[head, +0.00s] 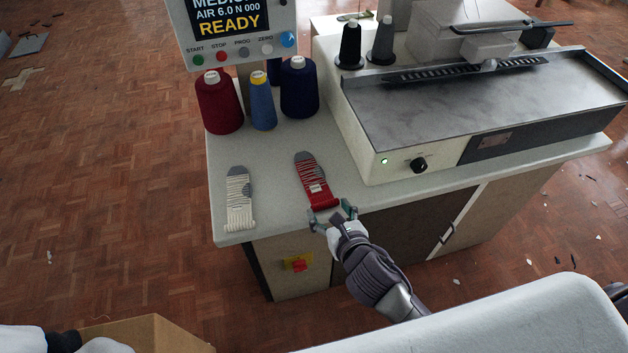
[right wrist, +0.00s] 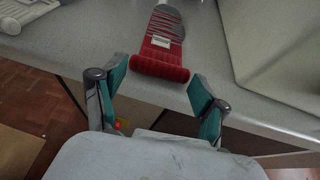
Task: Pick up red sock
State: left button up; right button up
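The red sock (head: 318,185) lies flat on the pale worktop, red with grey patches and a small white label. Its rolled red cuff points to the table's front edge. My right gripper (head: 332,211) is open at that edge, its fingers on either side of the cuff end. In the right wrist view the sock (right wrist: 161,45) lies ahead of the open right gripper (right wrist: 157,85), with its cuff just beyond the gap between the teal finger pads. Whether the pads touch it, I cannot tell. My left gripper is not clearly visible; only part of my left arm shows at lower left.
A cream sock (head: 239,200) lies to the left on the worktop (head: 275,185). Dark red (head: 219,105), blue (head: 262,105) and navy (head: 299,90) thread cones stand behind. A machine (head: 480,110) fills the right side. A cardboard box (head: 145,335) is at lower left.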

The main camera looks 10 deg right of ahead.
jog(key=shift+c, duration=1.2)
